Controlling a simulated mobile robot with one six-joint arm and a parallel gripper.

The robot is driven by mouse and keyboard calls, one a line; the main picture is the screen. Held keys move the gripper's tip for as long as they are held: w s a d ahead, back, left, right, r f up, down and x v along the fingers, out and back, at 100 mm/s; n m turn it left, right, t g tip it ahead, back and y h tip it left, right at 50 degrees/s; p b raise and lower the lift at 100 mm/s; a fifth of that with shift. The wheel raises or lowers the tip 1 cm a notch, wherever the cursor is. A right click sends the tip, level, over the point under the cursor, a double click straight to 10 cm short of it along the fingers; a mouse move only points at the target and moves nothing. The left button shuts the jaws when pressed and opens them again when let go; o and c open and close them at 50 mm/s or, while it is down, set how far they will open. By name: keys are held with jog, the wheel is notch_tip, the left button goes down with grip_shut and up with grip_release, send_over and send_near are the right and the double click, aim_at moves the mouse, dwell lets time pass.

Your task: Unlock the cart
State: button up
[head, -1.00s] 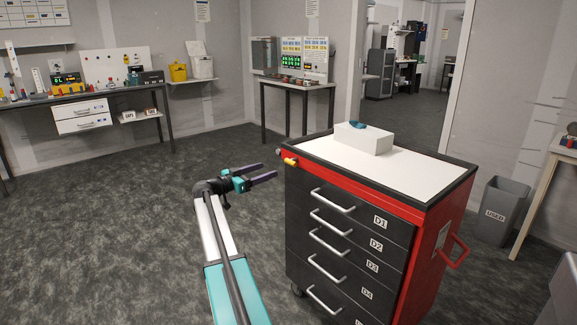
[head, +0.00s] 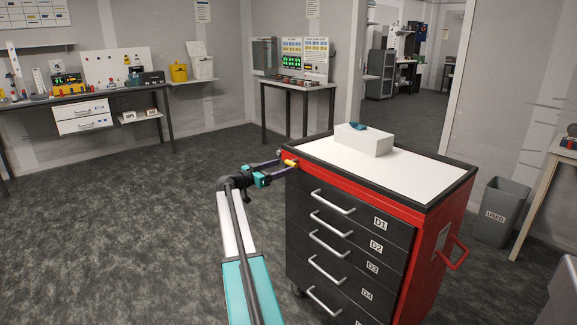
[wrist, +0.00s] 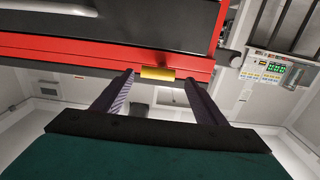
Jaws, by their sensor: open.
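The cart (head: 335,222) is red and black with drawers labelled D1, D2, D3, D4 and a white top. A small yellow piece (head: 291,163) sits on the red band at its upper left corner. In the wrist view the yellow piece (wrist: 157,73) lies between the fingertips on the red edge. My gripper (head: 284,166) is open, its fingers reaching to the cart's corner. In the wrist view my gripper (wrist: 158,78) has one finger on each side of the yellow piece, with gaps visible. I cannot tell whether either finger touches the cart.
A white box (head: 363,140) with a small blue item (head: 358,127) on it stands on the cart top. A grey bin (head: 500,210) marked USED is to the right. Benches stand along the back wall. The floor left of the cart is clear.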

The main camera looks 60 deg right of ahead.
aim_at(289, 164)
jog(key=shift+x, duration=2.7)
jog(key=shift+c, duration=0.5)
